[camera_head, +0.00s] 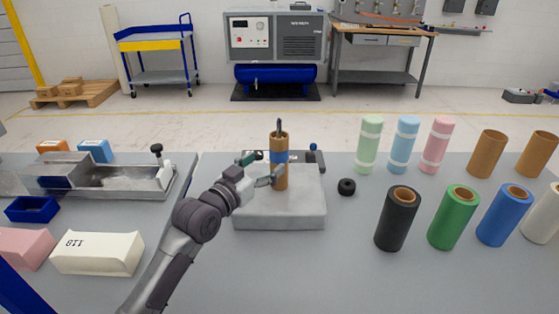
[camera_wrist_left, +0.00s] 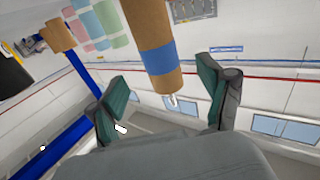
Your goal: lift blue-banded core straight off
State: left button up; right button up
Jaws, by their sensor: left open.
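The blue-banded core (camera_head: 279,143), a brown cardboard tube with a blue band, stands upright on a grey block (camera_head: 280,218). A dark spindle tip (camera_head: 279,123) sticks out of its top. My left gripper (camera_head: 266,168) is open at the core's left side, at about the height of the band. In the left wrist view the core (camera_wrist_left: 142,22) appears between the two spread green-padded fingers of the gripper (camera_wrist_left: 166,84), with a visible gap on each side. The core's far side is hidden. My right gripper is not in view.
A black ring (camera_head: 346,187) lies right of the block. Pastel rolls (camera_head: 405,145), brown tubes (camera_head: 487,154) and coloured rolls (camera_head: 453,220) stand farther right. A metal tray (camera_head: 110,180), a blue bin (camera_head: 32,209) and a white block (camera_head: 98,254) are at left.

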aim_at(274, 154)
pick_arm(q)
jog(key=shift+x, duration=0.85)
jog(key=shift+w+d+r, duration=0.1)
jog(key=shift+w+d, duration=0.05)
jog(key=shift+w, duration=0.05)
jog(key=p+x, duration=0.1)
jog(key=x, duration=0.3)
jog(key=shift+w+d+r, duration=0.1)
jog(key=shift+w+r, duration=0.05)
jog(key=shift+r, duration=0.05)
jog(key=shift+w+d, duration=0.1)
jog(key=shift+w, duration=0.1)
jog(key=shift+c, duration=0.5)
jog(key=c, duration=1.1)
